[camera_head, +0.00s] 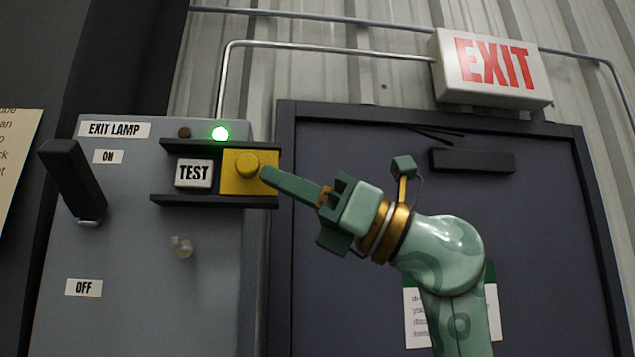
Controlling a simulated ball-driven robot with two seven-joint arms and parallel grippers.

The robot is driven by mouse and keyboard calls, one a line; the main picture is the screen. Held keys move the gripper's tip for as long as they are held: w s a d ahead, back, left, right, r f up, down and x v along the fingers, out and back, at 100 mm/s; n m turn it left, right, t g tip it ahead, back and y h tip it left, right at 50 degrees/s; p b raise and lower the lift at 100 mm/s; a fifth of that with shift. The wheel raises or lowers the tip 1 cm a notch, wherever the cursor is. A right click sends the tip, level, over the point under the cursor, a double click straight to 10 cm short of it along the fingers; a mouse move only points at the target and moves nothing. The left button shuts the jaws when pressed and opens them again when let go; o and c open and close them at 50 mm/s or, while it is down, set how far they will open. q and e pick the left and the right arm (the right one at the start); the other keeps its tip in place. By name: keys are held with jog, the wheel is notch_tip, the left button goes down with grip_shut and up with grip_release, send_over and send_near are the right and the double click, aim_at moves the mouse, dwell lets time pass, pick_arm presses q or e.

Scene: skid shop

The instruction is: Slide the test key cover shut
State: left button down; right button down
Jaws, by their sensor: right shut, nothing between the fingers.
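The yellow cover (235,186) with its round yellow knob (246,162) sits between two black rails (200,200) on the grey panel (130,240). It stands at the right end of the rails. The white TEST key (193,173) is exposed just left of it. My right gripper (267,176) is shut and empty. Its fingertips point left at the right side of the knob, in front of the cover; I cannot tell if they touch. My left gripper is not in view.
A black lever (72,180) stands up by the ON label at the panel's left. A green lamp (220,134) is lit above the rails. A small clear knob (182,246) sits below. A dark door (350,150) and a lit-looking EXIT sign (493,68) are at the right.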

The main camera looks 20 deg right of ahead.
jog(key=shift+w+a+r, duration=0.1)
jog(key=shift+w+a, duration=0.05)
jog(key=shift+a, duration=0.1)
